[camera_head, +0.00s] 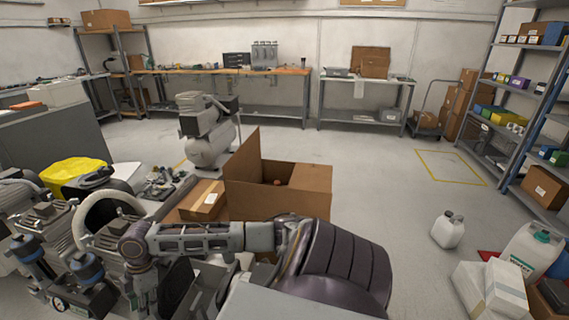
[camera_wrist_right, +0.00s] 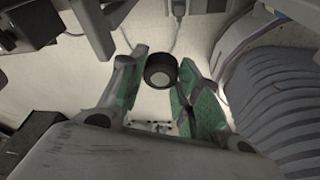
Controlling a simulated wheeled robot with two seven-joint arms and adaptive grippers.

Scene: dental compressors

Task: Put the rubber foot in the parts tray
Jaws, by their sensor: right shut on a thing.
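My right gripper (camera_wrist_right: 163,60) shows in the wrist view with its green-padded fingers on either side of a small black round rubber foot (camera_wrist_right: 160,72). It is shut on the foot, which sits near the fingertips with its pale round face visible. In the head view my right arm reaches left across the front, over the compressors; its fingertips and the foot cannot be made out there. I cannot pick out the parts tray for certain in either view. My left gripper is not in view.
Compressors with motors and hoses (camera_head: 50,235) crowd the front left. An open cardboard box (camera_head: 300,195) and a smaller closed box (camera_head: 203,200) stand beyond my arm. A lone compressor (camera_head: 208,135) stands on the floor. White jugs (camera_head: 448,229) are at right. The middle floor is clear.

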